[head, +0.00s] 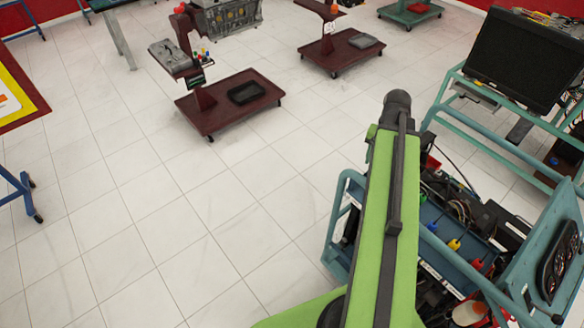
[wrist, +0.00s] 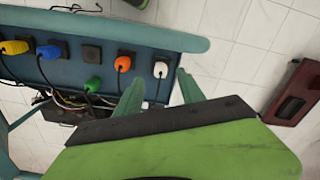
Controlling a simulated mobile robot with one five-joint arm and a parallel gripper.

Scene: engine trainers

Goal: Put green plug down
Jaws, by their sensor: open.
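The fingers are apart and hold nothing. A white plug (wrist: 160,69) shows in the gap between the fingertips; I cannot tell how far beyond them it is. In the head view my arm covers my gripper, and I cannot make out the green plug.
Orange (wrist: 123,64), blue (wrist: 48,52) and yellow (wrist: 14,47) plugs stand along the same panel. In the head view the teal trainer (head: 345,190) is at the right, beside a framed black screen (head: 520,62). Dark red wheeled stands (head: 215,115) are farther back.

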